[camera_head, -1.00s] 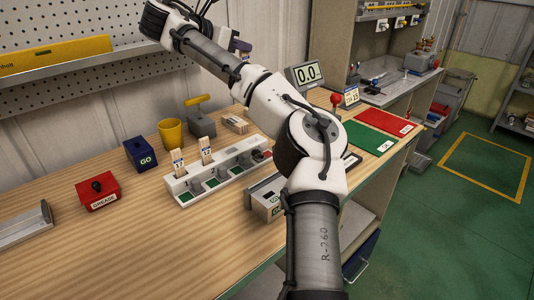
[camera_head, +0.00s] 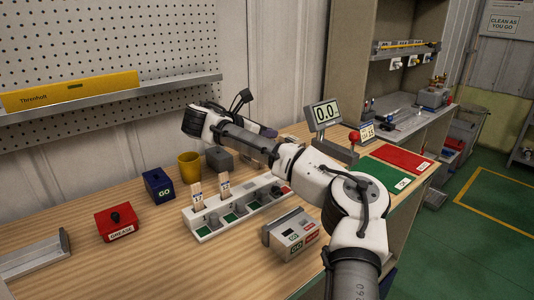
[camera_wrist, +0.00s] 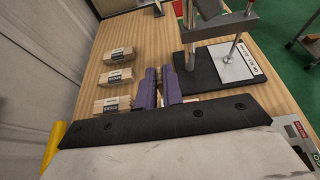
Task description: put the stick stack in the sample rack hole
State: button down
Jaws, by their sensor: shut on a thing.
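My gripper (camera_wrist: 160,74) shows purple fingers in the wrist view, closed around a tan stick stack (camera_wrist: 161,88). The fingers hide most of this stack. Three more labelled stick stacks lie in a row on the table to the left: far (camera_wrist: 117,57), middle (camera_wrist: 115,78) and near (camera_wrist: 112,103). In the head view, the white sample rack (camera_head: 204,231) has green-bottomed places in a row. Two labelled upright pieces (camera_head: 197,194) (camera_head: 224,185) stand at its left part. My gripper is behind the rack there, largely hidden by my arm.
A black-based metal stand (camera_wrist: 205,72) is close right of my gripper. A yellow cup (camera_head: 189,167), blue GO box (camera_head: 159,186) and red GREASE box (camera_head: 116,223) are left of the rack. A grey box (camera_head: 290,234) stands in front.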

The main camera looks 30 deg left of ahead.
notch_tip(320, 180, down, 7)
jog(key=shift+r+p, duration=0.2)
jog(key=shift+p, duration=0.2)
jog(key=shift+f, duration=0.15)
jog(key=c, duration=1.5)
grip_release()
jog(key=shift+c, duration=0.2)
jog(key=b+v, duration=0.1)
jog(key=v, duration=1.1)
jog(key=shift+b, duration=0.4)
